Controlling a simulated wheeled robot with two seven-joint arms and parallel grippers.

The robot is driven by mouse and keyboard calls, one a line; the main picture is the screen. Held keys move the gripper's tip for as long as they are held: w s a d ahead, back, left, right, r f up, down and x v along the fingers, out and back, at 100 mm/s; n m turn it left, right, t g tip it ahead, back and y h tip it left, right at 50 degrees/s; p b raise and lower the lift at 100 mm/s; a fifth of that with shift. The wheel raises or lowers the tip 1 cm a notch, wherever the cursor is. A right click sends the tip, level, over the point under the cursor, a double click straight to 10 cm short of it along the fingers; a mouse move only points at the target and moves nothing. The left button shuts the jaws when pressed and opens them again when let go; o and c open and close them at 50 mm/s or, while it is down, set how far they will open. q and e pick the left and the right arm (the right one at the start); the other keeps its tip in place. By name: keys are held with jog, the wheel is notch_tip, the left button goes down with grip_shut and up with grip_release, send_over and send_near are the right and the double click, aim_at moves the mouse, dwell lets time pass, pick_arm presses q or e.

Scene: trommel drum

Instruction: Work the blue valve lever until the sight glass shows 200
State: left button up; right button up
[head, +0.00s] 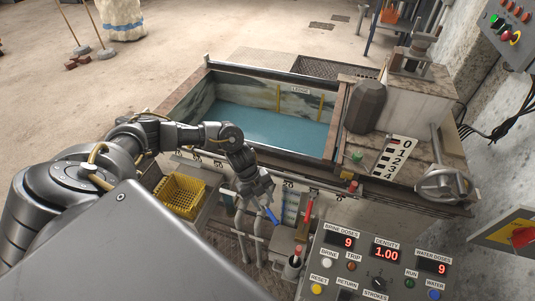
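My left arm reaches in from the left, and my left gripper (260,200) points down at the front of the tank. A blue lever (272,216) shows just below the gripper's fingertips. The fingers are small and dark, so I cannot tell whether they touch the lever or are open or shut. A second blue piece (240,217) shows to the left, by the pale pipes. What looks like the sight glass (291,208), a pale bluish upright strip, stands right of the gripper; its reading is too small to make out. My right gripper is out of view.
A tank (180,101) of blue-green liquid lies behind the gripper. A yellow basket (180,193) sits left of the pipes. A red lever (308,212) stands to the right. The control panel (345,265) at lower right shows 9, 1.00 and 9.

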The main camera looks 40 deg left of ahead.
pick_arm(q)
jog(key=shift+v, duration=2.4)
dwell(4.4)
